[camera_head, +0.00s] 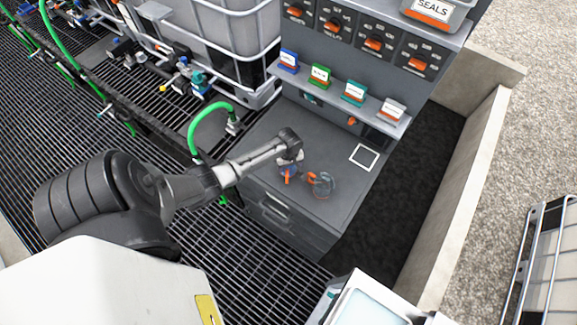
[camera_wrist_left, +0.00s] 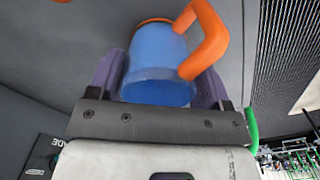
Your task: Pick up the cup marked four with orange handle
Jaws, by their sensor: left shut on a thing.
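My left gripper (camera_head: 291,157) reaches over the grey cabinet top. In the left wrist view, its two fingers are shut on a blue cup (camera_wrist_left: 160,70) with an orange handle and orange rim edge. The handle sticks out to the right there. In the head view the held cup is mostly hidden by the gripper, with orange parts showing below it. I cannot see a number on the cup. A clear round vessel (camera_head: 324,186) with an orange part is right beside it on the cabinet top. My right gripper is not in view.
The grey cabinet top (camera_head: 335,133) has a white square outline (camera_head: 364,157) at its right. Behind is a panel with orange knobs and a shelf (camera_head: 392,121) with several coloured cards. A green hose (camera_head: 205,114) arches left of the cabinet. A low wall (camera_head: 470,185) is at right.

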